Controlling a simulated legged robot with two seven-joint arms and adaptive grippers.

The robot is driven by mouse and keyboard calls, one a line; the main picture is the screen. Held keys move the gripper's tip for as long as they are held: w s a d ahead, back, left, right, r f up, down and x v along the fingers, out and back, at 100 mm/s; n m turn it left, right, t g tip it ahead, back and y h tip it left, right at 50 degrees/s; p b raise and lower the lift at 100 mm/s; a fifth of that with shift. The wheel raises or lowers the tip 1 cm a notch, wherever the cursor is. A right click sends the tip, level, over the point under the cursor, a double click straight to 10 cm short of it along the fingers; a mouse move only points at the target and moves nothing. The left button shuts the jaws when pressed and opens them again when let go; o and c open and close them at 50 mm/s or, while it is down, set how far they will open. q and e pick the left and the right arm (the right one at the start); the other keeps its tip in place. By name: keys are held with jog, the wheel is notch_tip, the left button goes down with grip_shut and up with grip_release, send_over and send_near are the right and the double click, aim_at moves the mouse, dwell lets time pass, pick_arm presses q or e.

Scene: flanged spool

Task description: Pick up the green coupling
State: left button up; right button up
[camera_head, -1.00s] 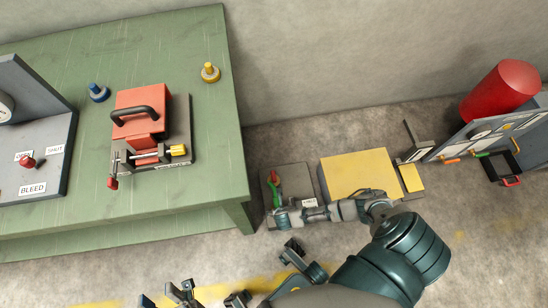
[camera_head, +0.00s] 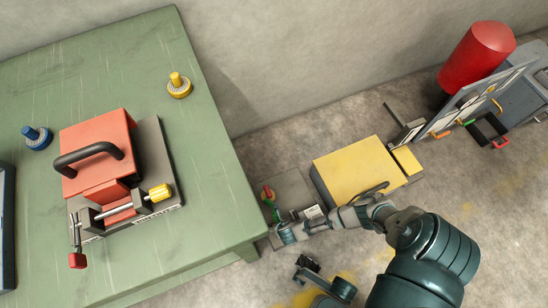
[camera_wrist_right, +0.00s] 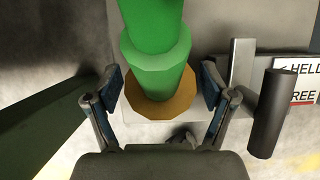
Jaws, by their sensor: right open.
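The green coupling (camera_wrist_right: 158,65) is a stepped green cylinder with a brown-orange ring at one end. It fills the space between the fingers of my right gripper (camera_wrist_right: 161,84) in the right wrist view. The fingers stand open on either side of it, with no clear contact. In the head view, a small green part (camera_head: 271,208) shows near my right gripper (camera_head: 283,233), beside a grey plate on the floor; the gripper partly hides it.
A green table (camera_head: 190,150) at left holds a red box with a black handle and clamp (camera_head: 95,155). A yellow box (camera_head: 355,168) stands right of the gripper. A dark cylinder (camera_wrist_right: 271,113) and a white sign (camera_wrist_right: 300,80) lie close right of the fingers.

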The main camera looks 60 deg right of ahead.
jog(key=shift+w+r, duration=0.1)
jog(key=shift+r, duration=0.05)
jog(key=c, duration=1.5)
jog(key=shift+c, duration=0.2)
